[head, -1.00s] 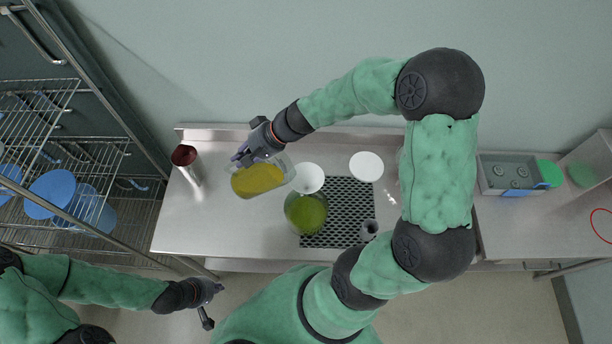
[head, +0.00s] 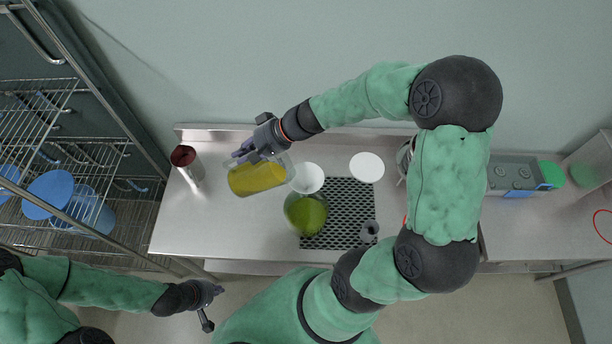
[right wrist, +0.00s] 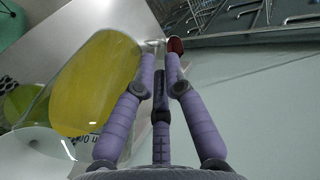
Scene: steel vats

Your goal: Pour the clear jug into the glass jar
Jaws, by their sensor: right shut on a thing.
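The clear jug (head: 257,179), holding yellow liquid, is tilted over the steel counter, left of the glass jar. My right gripper (head: 250,152) is shut on it at its back side. The jug also fills the left of the right wrist view (right wrist: 95,80), beside my purple fingers (right wrist: 160,85). The round glass jar (head: 304,215) looks yellow-green inside and stands at the left edge of the black mat. The jug's right end is above and left of the jar, apart from it in the head view. My left gripper (head: 208,305) is open and empty, in front of the counter.
A white disc (head: 309,177) lies behind the jar and another (head: 366,167) behind the black mat (head: 345,195). A dark red-topped steel cup (head: 186,162) stands at the left. A grey cylinder (head: 369,231) is at the mat's front right. A wire rack (head: 70,150) borders the left.

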